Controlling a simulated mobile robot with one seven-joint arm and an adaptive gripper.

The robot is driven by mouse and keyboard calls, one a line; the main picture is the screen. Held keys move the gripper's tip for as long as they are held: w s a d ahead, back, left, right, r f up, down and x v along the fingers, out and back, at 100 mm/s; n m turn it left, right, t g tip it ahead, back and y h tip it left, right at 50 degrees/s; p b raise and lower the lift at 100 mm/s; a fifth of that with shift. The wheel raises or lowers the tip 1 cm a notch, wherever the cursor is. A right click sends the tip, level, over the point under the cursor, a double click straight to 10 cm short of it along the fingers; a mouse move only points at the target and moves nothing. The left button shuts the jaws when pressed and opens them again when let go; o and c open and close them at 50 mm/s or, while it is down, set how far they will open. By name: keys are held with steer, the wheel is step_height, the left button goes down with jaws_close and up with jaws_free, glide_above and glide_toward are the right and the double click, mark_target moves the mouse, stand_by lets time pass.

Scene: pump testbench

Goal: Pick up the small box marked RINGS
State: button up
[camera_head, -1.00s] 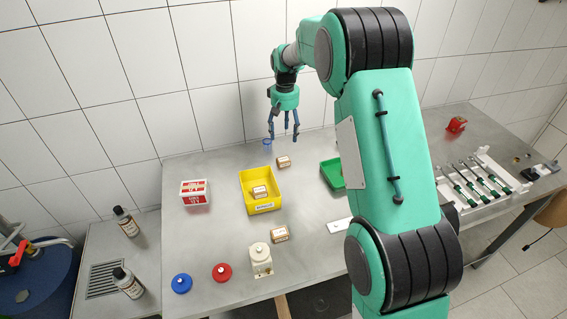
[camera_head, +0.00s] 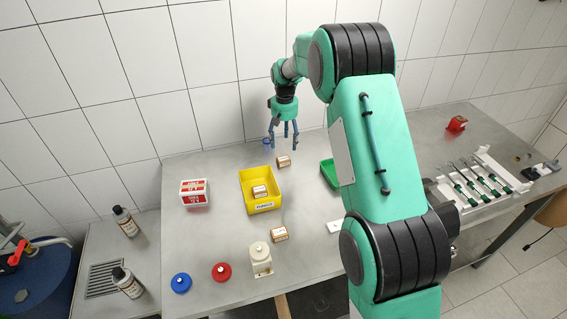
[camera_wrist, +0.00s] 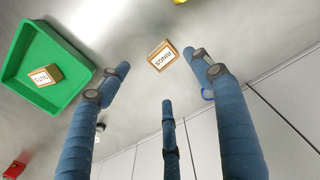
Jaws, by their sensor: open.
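The small box marked RINGS (camera_wrist: 162,56) lies on the steel bench in the wrist view, its label readable but upside down or turned. It sits just beyond and between my open fingers, not touching them. In the head view I see the small box (camera_head: 283,162) behind the yellow tray, just below the fingertips. My gripper (camera_head: 284,146) hangs above the back of the bench with its fingers pointing down. In the wrist view my gripper (camera_wrist: 160,83) shows three blue fingers spread apart with nothing between them.
A yellow tray (camera_head: 262,207) holds a small box. A green tray (camera_wrist: 22,83) holds a box marked NUTS (camera_wrist: 45,75). Another small box (camera_head: 279,234) stands near the white pump part (camera_head: 260,259). A tiled wall (camera_head: 200,80) rises close behind my gripper.

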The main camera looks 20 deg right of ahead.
glide_above(284, 159)
steer(key=shift+s+f+b, duration=0.1)
steer(key=shift+f+b, duration=0.25)
steer(key=shift+f, duration=2.35)
steer(key=shift+f+b, duration=0.7)
steer(key=shift+f, duration=1.9)
steer(key=c, duration=1.4)
